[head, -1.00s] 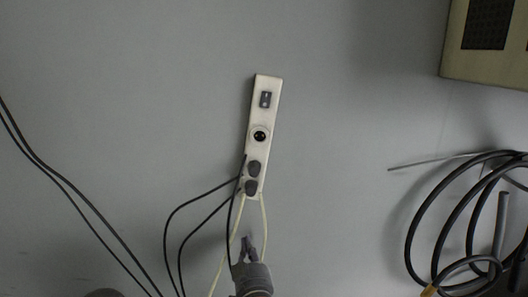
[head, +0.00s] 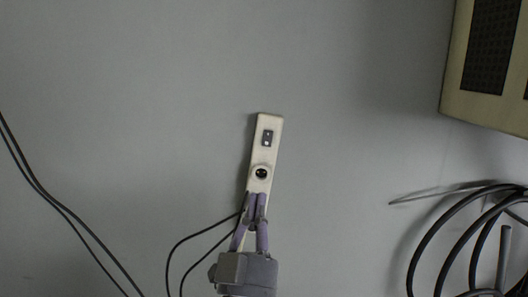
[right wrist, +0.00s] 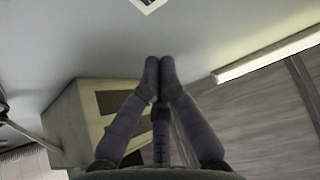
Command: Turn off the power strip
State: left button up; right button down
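The white power strip (head: 274,122) is long and narrow against a grey surface in the head view. A small dark switch (head: 267,138) is near its top end, with a round socket (head: 261,173) below it. My right gripper (head: 256,198) covers the strip's lower part and hides the plugs there. Its fingertips are below the socket and apart from the switch in the picture. In the right wrist view the right gripper's fingertips (right wrist: 159,65) are together with nothing between them. A white end of something, seemingly the strip (right wrist: 148,4), shows at the top edge. My left gripper is not in view.
Thin black cords (head: 188,240) run from the strip's lower end to the lower left. More black cords (head: 62,207) hang at the far left. Thick coiled cable (head: 424,243) is at the lower right. A beige box (head: 452,88) is at the upper right. Grey surface around the strip is clear.

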jog(key=p, duration=0.3)
send_near(266, 134)
notch_tip(266, 134, up, 4)
jog(key=shift+w+d+f+p, duration=0.1)
jog(key=shift+w+f+p, duration=0.05)
jog(key=shift+w, duration=0.55)
jog(key=shift+w+d+f+p, duration=0.1)
jog(key=shift+w+f+p, duration=0.1)
jog(key=shift+w, duration=0.5)
jog(key=shift+w+d+f+p, duration=0.1)
jog(key=shift+w+f, duration=0.05)
jog(key=shift+w, duration=0.55)
